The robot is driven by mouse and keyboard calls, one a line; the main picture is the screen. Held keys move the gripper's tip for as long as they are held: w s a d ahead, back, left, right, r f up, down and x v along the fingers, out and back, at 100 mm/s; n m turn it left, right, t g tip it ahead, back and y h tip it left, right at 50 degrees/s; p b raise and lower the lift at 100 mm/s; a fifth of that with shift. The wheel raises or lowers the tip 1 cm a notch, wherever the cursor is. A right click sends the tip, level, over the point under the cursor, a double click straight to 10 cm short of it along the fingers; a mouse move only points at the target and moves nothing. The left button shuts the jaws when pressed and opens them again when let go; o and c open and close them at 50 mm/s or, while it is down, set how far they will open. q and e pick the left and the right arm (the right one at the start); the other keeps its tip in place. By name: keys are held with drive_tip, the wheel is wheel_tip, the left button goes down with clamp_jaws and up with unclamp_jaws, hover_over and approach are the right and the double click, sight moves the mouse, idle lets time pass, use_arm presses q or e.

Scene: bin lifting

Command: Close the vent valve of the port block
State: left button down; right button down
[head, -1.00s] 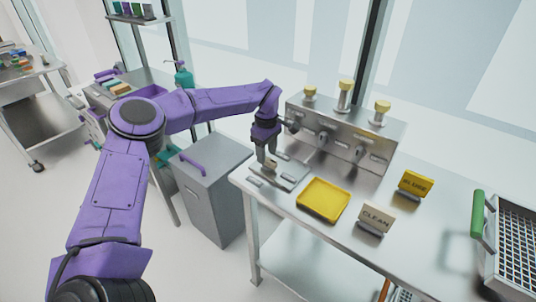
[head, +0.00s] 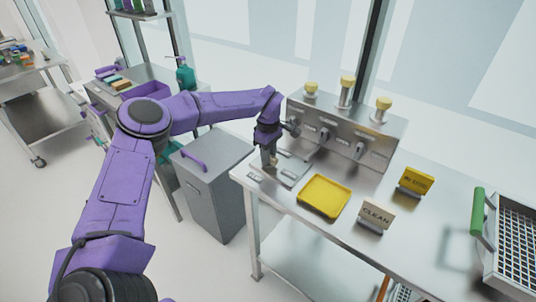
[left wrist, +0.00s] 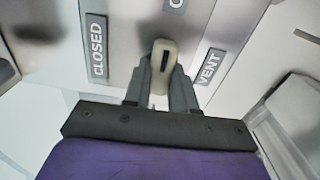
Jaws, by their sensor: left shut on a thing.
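The port block (head: 345,137) is a steel block with yellow-capped ports on top and dark fittings along its front. A low plate (head: 292,172) lies at its left front foot, under my left gripper (head: 268,163). In the left wrist view, my left gripper (left wrist: 162,88) is shut on a beige valve lever (left wrist: 164,52) with a dark slot. The lever stands between a CLOSED label (left wrist: 97,48) on the left and a VENT label (left wrist: 210,67) on the right. The lever's foot is partly hidden. My right gripper is not in view.
A yellow tray (head: 324,196), a CLEAN sign (head: 376,215) and a yellow sign (head: 416,182) stand on the steel table (head: 440,235). A wire basket (head: 515,240) with a green handle is at right. A grey bin (head: 212,190) stands left of the table.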

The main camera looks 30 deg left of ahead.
use_arm(q)
drive_tip(key=n+b, duration=0.2)
drive_tip(key=n, duration=0.2)
drive_tip(key=shift+f, duration=0.15)
drive_tip(key=n+b, duration=0.2)
drive_tip(key=n, duration=0.2)
drive_tip(key=shift+n, duration=0.4)
drive_tip(key=n+b, duration=0.2)
drive_tip(key=n, duration=0.3)
drive_tip(key=shift+n+b, duration=1)
drive_tip(key=shift+n, duration=0.7)
drive_tip(key=shift+r, duration=0.2)
drive_tip(key=c, duration=0.9)
unclamp_jaws()
